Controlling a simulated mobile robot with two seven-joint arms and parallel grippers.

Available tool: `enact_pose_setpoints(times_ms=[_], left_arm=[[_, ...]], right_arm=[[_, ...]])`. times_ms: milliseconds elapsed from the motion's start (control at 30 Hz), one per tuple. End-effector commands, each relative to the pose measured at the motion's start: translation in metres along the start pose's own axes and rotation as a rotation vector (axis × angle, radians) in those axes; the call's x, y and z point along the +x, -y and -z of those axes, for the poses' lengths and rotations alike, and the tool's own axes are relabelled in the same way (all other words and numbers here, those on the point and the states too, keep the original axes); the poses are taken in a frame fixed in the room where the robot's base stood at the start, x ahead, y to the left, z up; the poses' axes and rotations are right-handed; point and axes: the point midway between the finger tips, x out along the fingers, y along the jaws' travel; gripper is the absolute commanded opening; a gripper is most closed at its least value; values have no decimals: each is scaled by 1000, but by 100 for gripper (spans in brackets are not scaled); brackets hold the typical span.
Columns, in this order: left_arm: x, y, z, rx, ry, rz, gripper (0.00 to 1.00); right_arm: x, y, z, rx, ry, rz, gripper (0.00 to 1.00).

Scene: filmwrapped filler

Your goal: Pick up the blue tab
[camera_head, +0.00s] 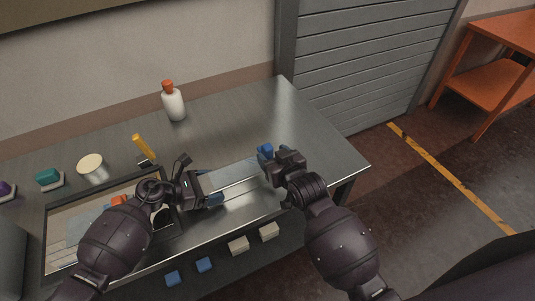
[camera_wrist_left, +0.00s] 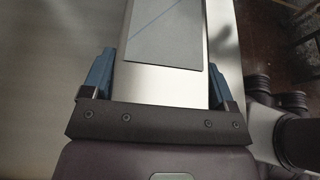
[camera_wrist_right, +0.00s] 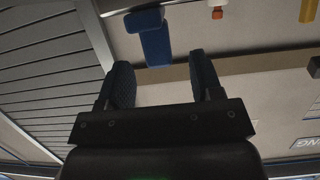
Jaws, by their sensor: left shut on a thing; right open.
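In the head view my right gripper (camera_head: 268,155) is near the right end of a flat metallic piece (camera_head: 237,177); I cannot tell the tab from the blue fingertips there. My left gripper (camera_head: 207,190) is shut on the left end of this metallic piece. The left wrist view shows the piece (camera_wrist_left: 160,84) between the fingers, with a grey sheet bearing a blue line on it.
A shallow framed tray (camera_head: 45,262) lies left on the metal table (camera_head: 320,140), under my left arm. A white bottle with an orange cap (camera_head: 173,104), a yellow tool (camera_head: 143,147), a beige disc (camera_head: 90,163) and a teal block (camera_head: 49,177) stand behind. The table's right end is clear.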

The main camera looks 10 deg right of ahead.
Motion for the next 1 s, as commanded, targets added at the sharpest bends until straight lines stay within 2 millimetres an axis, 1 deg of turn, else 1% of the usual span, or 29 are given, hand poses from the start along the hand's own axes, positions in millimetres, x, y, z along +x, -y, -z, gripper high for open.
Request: enact_pose_setpoints(times_ms=[267,500,600,700,933,967,1000], left_arm=[[0,0,0,-1,0,-1,39],[0,0,0,0,1,-1,39],[0,0,0,-1,1,-1,39],[0,0,0,-1,1,-1,39],[0,0,0,-1,1,-1,39],[0,0,0,-1,1,-1,39],[0,0,0,-1,1,-1,39]], right_arm=[[16,0,0,0,0,0,60],[47,-2,0,0,1,1,60],[55,-2,0,0,0,1,60],[59,-2,-1,1,1,0,60],[59,-2,-1,1,1,0,60],[59,-2,-1,1,1,0,56],[59,-2,-1,1,1,0,50]])
